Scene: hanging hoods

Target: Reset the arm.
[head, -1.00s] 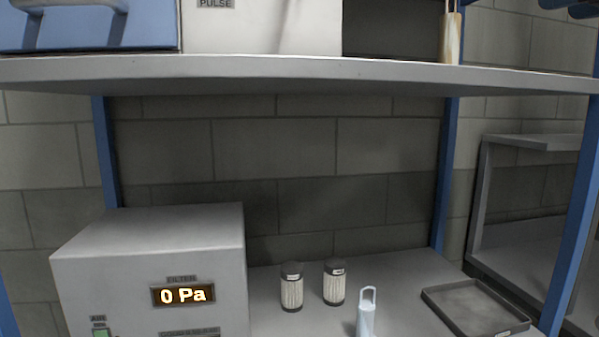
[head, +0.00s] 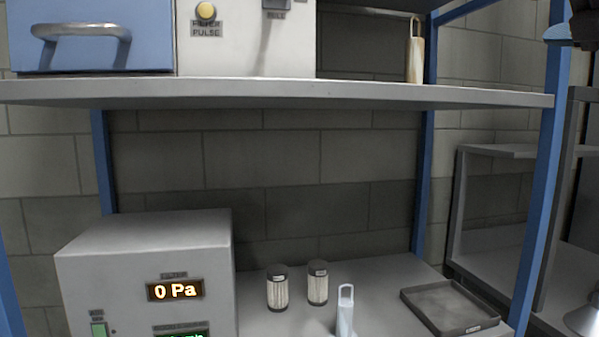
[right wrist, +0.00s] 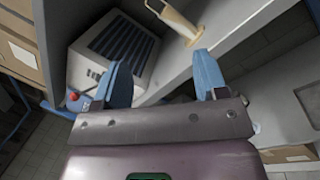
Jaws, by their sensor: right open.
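My right gripper (right wrist: 165,85) shows in the right wrist view with its two blue fingers spread apart and nothing between them. Beyond the fingertips in that view is a tan, handled object (right wrist: 178,20) on a grey shelf. My left gripper is in neither view.
A grey shelf (head: 300,93) spans the head view, with a tan handled object (head: 414,55) on it. Below stand a box reading 0 Pa (head: 145,255), two filter cartridges (head: 277,290), a pale handled item (head: 345,315) and a tray (head: 450,308). Blue posts (head: 540,190) flank the shelf.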

